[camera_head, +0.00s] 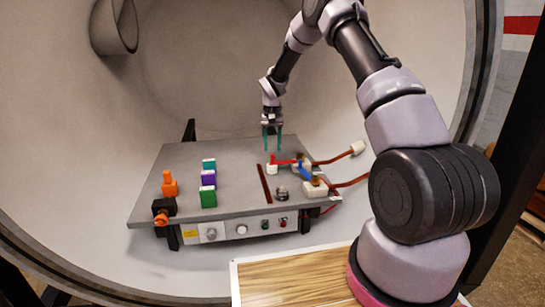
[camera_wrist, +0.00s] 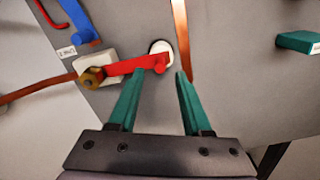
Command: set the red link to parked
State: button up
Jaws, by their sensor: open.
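The red link (camera_head: 284,161) lies on the right part of the grey panel. In the wrist view the red link (camera_wrist: 134,66) runs from a brass terminal (camera_wrist: 93,77) on a white block to a white round post (camera_wrist: 160,47), with its free end at the post. My gripper (camera_head: 272,148) hangs above the panel by the red link's left end. In the wrist view its teal fingers (camera_wrist: 158,73) are apart, pointing at the link's post end, with nothing clearly held between them.
A blue link (camera_head: 306,171) sits beside the red one, with copper-coloured cables (camera_head: 338,158) leading right. Green (camera_head: 208,197), purple (camera_head: 208,178) and teal (camera_head: 209,163) blocks stand left of a dark red strip (camera_head: 264,183). Orange parts (camera_head: 169,184) are farther left. A curved furnace wall surrounds the panel.

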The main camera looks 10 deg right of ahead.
aim_at(273, 155)
jog(key=shift+f, duration=2.4)
grip_shut()
